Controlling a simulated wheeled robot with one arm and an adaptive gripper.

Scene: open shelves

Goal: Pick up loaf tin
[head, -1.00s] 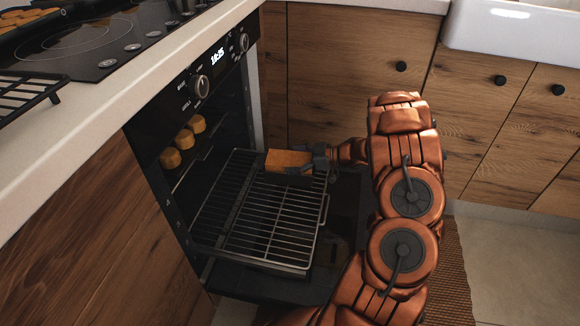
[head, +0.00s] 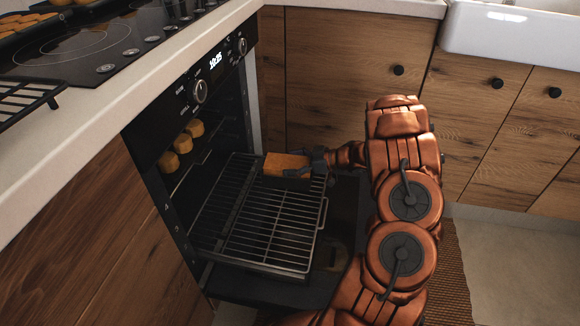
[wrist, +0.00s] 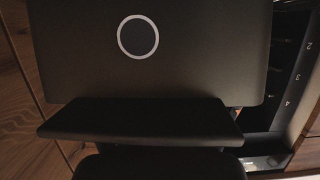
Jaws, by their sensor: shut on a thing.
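The loaf tin (head: 286,173) is a small dark tin with an orange-brown loaf in it. In the head view it is at the far right corner of the pulled-out oven rack (head: 262,235), at or just above the bars; I cannot tell if it touches them. My gripper (head: 312,163) reaches in from the right and is shut on the tin's right end. In the wrist view a dark plate with a pale ring and my dark gripper parts (wrist: 140,122) fill most of the picture, and the loaf is hidden.
The oven (head: 190,150) stands open, its door (head: 262,288) lowered under the rack. Several small golden loaves (head: 183,143) are inside on the upper level. A worktop with a hob (head: 80,50) is at the left, and wooden cabinets (head: 340,80) stand behind. A woven mat (head: 449,275) lies at right.

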